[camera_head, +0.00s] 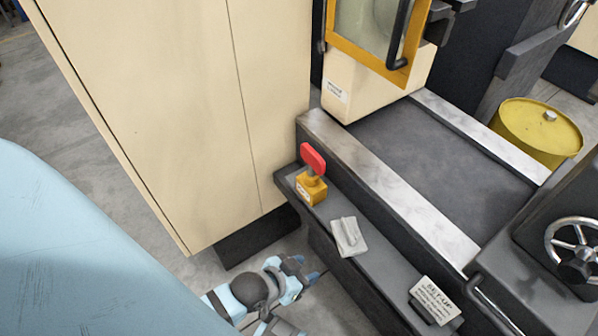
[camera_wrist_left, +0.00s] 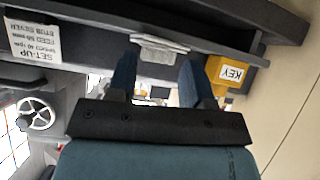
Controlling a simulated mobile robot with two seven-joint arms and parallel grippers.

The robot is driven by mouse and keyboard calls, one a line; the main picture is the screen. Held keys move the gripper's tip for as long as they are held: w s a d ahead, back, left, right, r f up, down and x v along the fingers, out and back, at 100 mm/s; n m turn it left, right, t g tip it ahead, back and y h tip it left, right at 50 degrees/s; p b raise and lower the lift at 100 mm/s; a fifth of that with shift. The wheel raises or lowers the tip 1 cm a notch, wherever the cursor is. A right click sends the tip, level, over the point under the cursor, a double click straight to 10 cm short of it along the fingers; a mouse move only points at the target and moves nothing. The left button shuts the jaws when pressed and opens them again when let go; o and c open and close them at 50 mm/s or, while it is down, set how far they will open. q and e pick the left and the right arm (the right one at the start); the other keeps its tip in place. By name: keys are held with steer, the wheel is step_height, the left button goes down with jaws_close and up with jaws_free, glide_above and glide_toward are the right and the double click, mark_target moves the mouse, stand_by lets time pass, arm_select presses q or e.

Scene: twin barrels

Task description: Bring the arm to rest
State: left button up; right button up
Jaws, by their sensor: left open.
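My left gripper (camera_head: 303,272) is low in the head view, beside and below the dark ledge. In the left wrist view the left gripper (camera_wrist_left: 159,75) has its two blue fingers wide apart with nothing held between them. A yellow block with a red handle (camera_head: 312,160) stands on the ledge, up and right of the gripper in the head view. The block, marked KEY (camera_wrist_left: 232,73), shows to the right in the wrist view. My right gripper is in neither view.
A grey folded piece (camera_head: 348,236) and a set-up card (camera_head: 436,300) lie along the ledge (camera_head: 378,270). A cream cabinet (camera_head: 170,110) stands at the left. A yellow barrel (camera_head: 537,130) and a handwheel (camera_head: 574,248) are at the right. Bare floor shows around my gripper.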

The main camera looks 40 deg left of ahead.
arm_select(q)
steer(key=shift+s+a+f, duration=0.1)
steer(key=shift+s+a, duration=0.25)
step_height(320, 180, up, 14)
steer(key=a+p, duration=0.1)
steer(key=p, duration=1.5)
steer(key=shift+s+t, duration=0.3)
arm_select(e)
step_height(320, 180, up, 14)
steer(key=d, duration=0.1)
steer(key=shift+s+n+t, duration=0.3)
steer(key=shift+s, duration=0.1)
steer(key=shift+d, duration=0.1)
